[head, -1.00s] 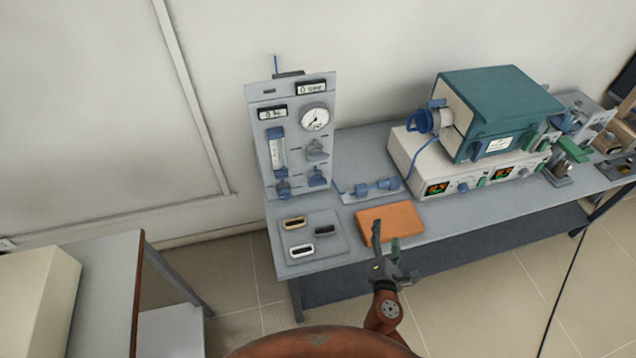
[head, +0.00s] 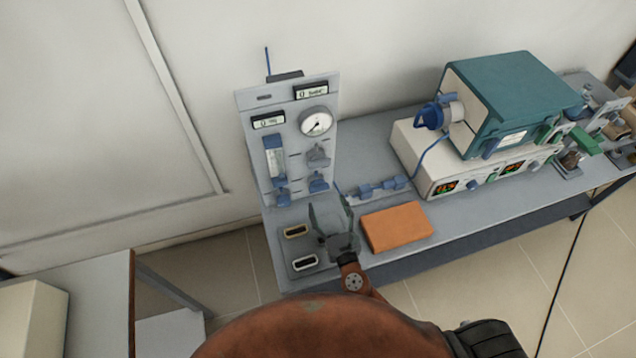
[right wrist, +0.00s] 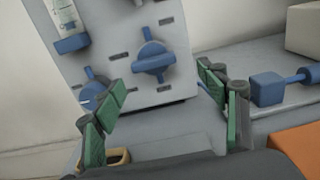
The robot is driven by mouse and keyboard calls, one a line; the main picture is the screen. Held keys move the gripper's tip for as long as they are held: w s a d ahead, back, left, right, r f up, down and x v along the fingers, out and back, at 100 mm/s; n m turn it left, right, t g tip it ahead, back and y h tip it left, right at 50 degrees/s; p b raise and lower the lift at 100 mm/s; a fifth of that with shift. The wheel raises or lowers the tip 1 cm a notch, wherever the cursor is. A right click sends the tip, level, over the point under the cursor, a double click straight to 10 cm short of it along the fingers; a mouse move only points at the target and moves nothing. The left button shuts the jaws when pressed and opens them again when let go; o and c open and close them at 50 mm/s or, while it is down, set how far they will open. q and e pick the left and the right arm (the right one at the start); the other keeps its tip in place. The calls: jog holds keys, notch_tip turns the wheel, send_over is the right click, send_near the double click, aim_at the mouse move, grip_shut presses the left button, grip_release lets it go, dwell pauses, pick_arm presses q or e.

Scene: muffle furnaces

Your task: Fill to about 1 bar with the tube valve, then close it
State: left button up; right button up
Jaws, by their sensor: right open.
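The grey gas panel (head: 290,140) stands upright at the left end of the bench. It carries a round white dial gauge (head: 316,122), a flowmeter tube (head: 275,160) and several blue valve knobs, including a lower right knob (head: 318,182) and a lower left knob (head: 283,196). These two knobs also show in the right wrist view, the right one (right wrist: 153,60) large and the left one (right wrist: 93,95) smaller. My right gripper (head: 331,208) is open and empty, in front of and below the panel. Its fingers (right wrist: 165,95) touch no knob. My left gripper is out of view.
A blue inline valve (head: 383,187) lies on the bench right of the panel. An orange block (head: 396,227) is near the front edge. The teal furnace (head: 510,100) sits on a white controller (head: 420,165).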

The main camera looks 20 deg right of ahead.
aim_at(320, 190)
jog(key=w, duration=0.4)
jog(key=w+a, duration=0.1)
jog(key=w, duration=0.1)
jog(key=shift+w+r, duration=0.1)
jog(key=shift+w, duration=0.35)
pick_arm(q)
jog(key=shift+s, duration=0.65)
pick_arm(e)
jog(key=shift+d, duration=0.1)
jog(key=c, duration=1.2)
